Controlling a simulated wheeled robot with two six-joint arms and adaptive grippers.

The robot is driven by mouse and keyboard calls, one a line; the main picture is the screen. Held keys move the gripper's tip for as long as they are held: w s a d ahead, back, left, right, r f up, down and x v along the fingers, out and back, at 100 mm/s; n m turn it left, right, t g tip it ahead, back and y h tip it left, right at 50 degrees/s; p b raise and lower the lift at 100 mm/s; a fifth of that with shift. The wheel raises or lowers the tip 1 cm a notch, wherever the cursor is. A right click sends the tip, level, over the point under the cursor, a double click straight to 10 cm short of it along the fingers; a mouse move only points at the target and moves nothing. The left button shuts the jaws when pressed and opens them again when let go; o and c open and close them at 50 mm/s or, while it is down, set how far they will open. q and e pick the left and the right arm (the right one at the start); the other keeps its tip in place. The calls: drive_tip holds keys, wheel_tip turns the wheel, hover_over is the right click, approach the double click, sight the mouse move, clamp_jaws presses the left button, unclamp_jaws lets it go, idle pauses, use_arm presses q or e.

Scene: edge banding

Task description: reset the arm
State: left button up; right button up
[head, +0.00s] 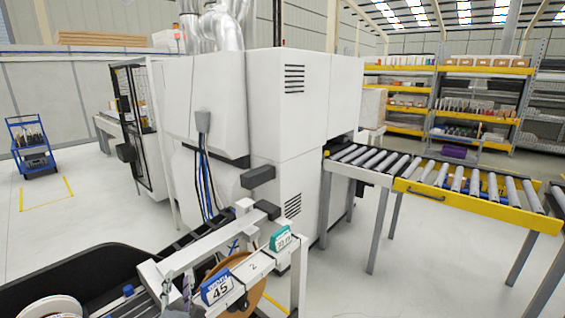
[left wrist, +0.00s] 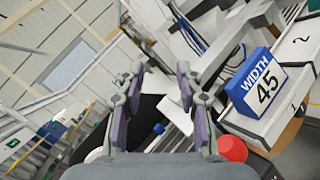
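My left gripper (left wrist: 157,78) is open in the left wrist view, with its two fingers apart and nothing between them. In the head view it (head: 177,288) shows small at the bottom, just left of the blue "45" sign (head: 217,288). In the left wrist view this sign (left wrist: 257,83) reads "WIDTH 45" and stands to the right of the fingers, apart from them. My right gripper is in neither view.
A white frame (head: 190,253) with a green-edged sign (head: 281,239) and a brown roll (head: 240,272) is close by. A big white machine (head: 285,105) stands behind, with a roller conveyor (head: 440,178) at right. A blue cart (head: 34,148) stands on open floor at left.

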use_arm(q)
drive_tip(key=s+d+f+m+g+h, duration=0.1)
drive_tip(key=s+d+m+g+h, duration=0.1)
drive_tip(key=d+m+h, duration=0.6)
drive_tip(key=s+d+f+m+g+h, duration=0.1)
drive_tip(key=s+d+f+m+h, duration=0.2)
drive_tip(key=m, duration=0.9)
drive_tip(key=s+d+f+m+g, duration=0.2)
drive_tip(key=s+f+m+g, duration=0.3)
drive_tip(key=s+m, duration=0.1)
drive_tip(key=s+a+f+m+g+y, duration=0.3)
drive_tip(key=s+a+g, duration=0.15)
drive_tip(key=s, duration=0.25)
drive_tip(key=s+a+f+m+g+y, duration=0.3)
drive_tip(key=s+a, duration=0.3)
wheel_tip(320, 180, down, 24)
drive_tip(key=s+a+g, duration=0.1)
drive_tip(key=s+a, duration=0.1)
drive_tip(key=a, duration=0.1)
drive_tip(key=s+a+f+g, duration=0.1)
drive_tip(key=s+f, duration=1.8)
drive_tip(key=shift+s+n, duration=0.3)
drive_tip(key=shift+n, duration=0.1)
